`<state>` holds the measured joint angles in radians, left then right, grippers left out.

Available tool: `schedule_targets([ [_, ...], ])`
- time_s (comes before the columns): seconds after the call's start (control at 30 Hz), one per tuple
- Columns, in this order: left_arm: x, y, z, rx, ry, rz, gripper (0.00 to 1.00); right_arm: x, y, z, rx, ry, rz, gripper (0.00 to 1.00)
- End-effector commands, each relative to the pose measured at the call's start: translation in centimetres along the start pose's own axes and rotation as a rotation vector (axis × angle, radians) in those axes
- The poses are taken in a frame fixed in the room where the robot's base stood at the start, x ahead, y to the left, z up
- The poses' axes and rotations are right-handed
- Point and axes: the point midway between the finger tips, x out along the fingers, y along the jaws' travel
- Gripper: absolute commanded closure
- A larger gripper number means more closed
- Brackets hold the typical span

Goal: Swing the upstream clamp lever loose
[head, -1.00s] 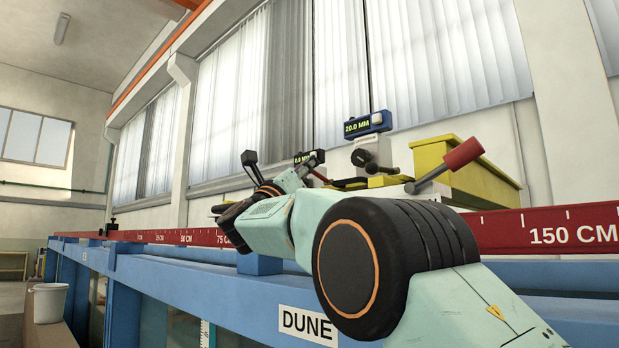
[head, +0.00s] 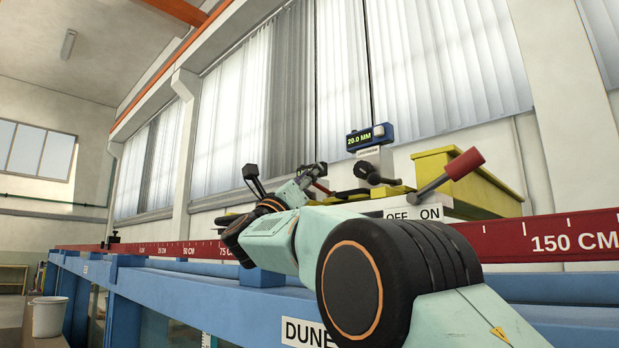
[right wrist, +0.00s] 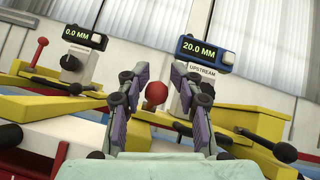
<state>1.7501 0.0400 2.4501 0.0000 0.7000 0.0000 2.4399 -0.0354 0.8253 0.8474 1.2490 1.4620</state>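My right gripper (right wrist: 157,74) is open in the right wrist view, its two fingers spread. A red ball knob (right wrist: 155,95) shows between them, with a gap visible on each side; I cannot tell its depth or see its stem. The blue readout (right wrist: 205,50) marked 20.0 MM, above the UPSTREAM label (right wrist: 202,71), stands behind the right finger. A black-knobbed lever (right wrist: 284,152) lies to the lower right. In the head view my right gripper (head: 284,172) is above the flume's far rail, left of the blue readout (head: 370,137). My left gripper is not in view.
A red-handled lever (head: 462,163) rises beside the OFF/ON panel (head: 408,214). A yellow box (head: 470,183) stands behind it. The red scale rail (head: 560,237) runs along the flume. Another readout (right wrist: 85,37) and a red-knobbed lever (right wrist: 40,52) are at left.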

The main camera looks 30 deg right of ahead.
Motion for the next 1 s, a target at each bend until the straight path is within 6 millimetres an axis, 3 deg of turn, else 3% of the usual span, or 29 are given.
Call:
schedule_targets([
  [0.1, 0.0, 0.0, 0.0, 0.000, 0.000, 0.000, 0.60, 0.0, 0.1, -0.1, -0.001, 0.002, 0.001, 0.55],
  [0.53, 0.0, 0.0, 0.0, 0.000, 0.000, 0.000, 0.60, -0.8, 0.1, -0.1, -0.001, 0.003, 0.003, 0.55],
  [0.67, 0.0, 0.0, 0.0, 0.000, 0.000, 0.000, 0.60, -2.5, 0.2, -0.2, -0.003, 0.004, 0.004, 0.55],
  [1.0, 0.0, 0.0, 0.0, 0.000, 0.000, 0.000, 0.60, -8.7, 0.2, -0.2, -0.003, 0.002, 0.005, 0.55],
])
